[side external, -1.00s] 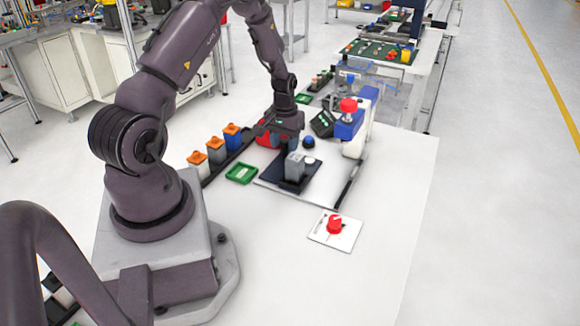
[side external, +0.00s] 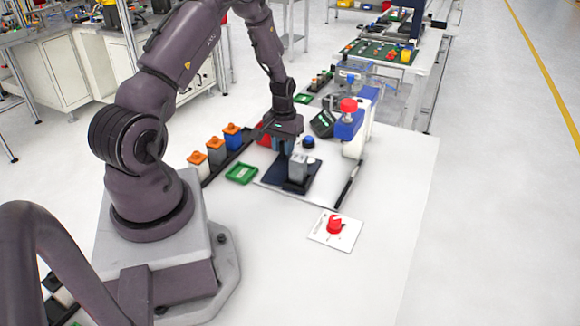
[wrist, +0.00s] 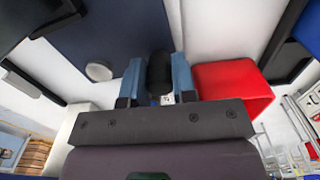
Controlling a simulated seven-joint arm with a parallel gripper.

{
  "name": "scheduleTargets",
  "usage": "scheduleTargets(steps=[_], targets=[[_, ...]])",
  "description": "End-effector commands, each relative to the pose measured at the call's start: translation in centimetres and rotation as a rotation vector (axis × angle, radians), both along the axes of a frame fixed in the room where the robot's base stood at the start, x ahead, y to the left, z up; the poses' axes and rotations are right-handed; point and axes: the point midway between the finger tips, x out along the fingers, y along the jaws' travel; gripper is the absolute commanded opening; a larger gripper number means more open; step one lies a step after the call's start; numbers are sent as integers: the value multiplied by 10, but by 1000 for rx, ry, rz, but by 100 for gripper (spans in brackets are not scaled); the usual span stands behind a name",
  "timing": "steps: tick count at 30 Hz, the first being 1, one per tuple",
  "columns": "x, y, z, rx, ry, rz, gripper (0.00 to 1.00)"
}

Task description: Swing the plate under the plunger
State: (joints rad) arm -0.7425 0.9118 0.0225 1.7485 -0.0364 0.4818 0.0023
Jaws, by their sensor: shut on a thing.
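The dark navy plate (side external: 270,175) lies low on the white table and carries an upright grey block (side external: 298,168). It fills the upper left of the wrist view (wrist: 110,25). My gripper (side external: 285,147) is at the plate's far edge. In the wrist view its blue fingers (wrist: 160,75) are shut on a black knob (wrist: 160,68) at the plate's edge. The red-topped plunger (side external: 348,105) stands on a blue and white press (side external: 350,130), right of and behind the plate. The block stands apart from the plunger, to its left.
A blue button (side external: 309,141) and a dark box (side external: 322,124) stand behind the plate. A red block (wrist: 232,88) is close beside my fingers. Orange-topped blocks (side external: 215,149) and a green tray (side external: 242,173) are at left. A red dial (side external: 334,223) sits in front. The front right table is clear.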

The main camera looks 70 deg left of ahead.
Motion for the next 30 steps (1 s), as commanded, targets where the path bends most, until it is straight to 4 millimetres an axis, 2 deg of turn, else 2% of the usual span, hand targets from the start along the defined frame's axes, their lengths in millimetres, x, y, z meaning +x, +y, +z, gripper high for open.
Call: scheduleTargets(steps=[6,20,30], targets=[[-5,-9,1,-1,-1,-2,16],[-6,-13,1,-1,-2,-3,16],[-10,-28,1,-1,-4,-6,17]])
